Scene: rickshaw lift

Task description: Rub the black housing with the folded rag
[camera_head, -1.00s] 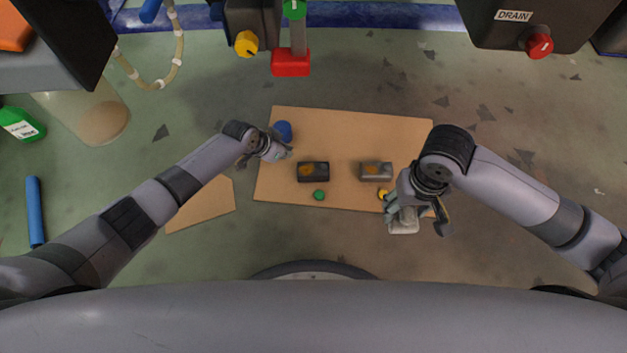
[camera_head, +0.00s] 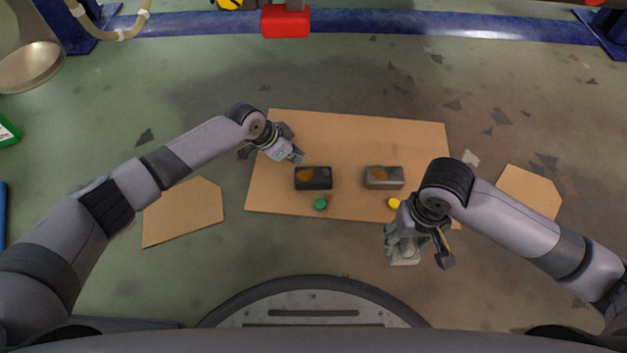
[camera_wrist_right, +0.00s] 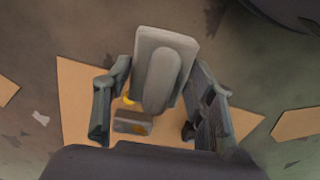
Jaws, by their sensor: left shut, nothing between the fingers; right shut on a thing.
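The black housing (camera_head: 313,182), a dark block with an orange-brown patch on top, lies on a tan board (camera_head: 345,135). My left gripper (camera_head: 297,155) is shut and empty, just above and left of the black housing in the head view, apart from it. My right gripper (camera_head: 406,247) is shut on the folded rag (camera_head: 405,257), a pale grey pad, off the board's near right edge. In the right wrist view the folded rag (camera_wrist_right: 163,62) sits between the fingers of the gripper (camera_wrist_right: 150,108). The rag is well away from the black housing.
A grey housing (camera_head: 383,181) with a brownish patch lies right of the black one. A green knob (camera_head: 320,204) and a yellow knob (camera_head: 393,203) sit in front of them. Loose tan sheets (camera_head: 184,212) lie on the floor. A red block (camera_head: 285,21) is at the back.

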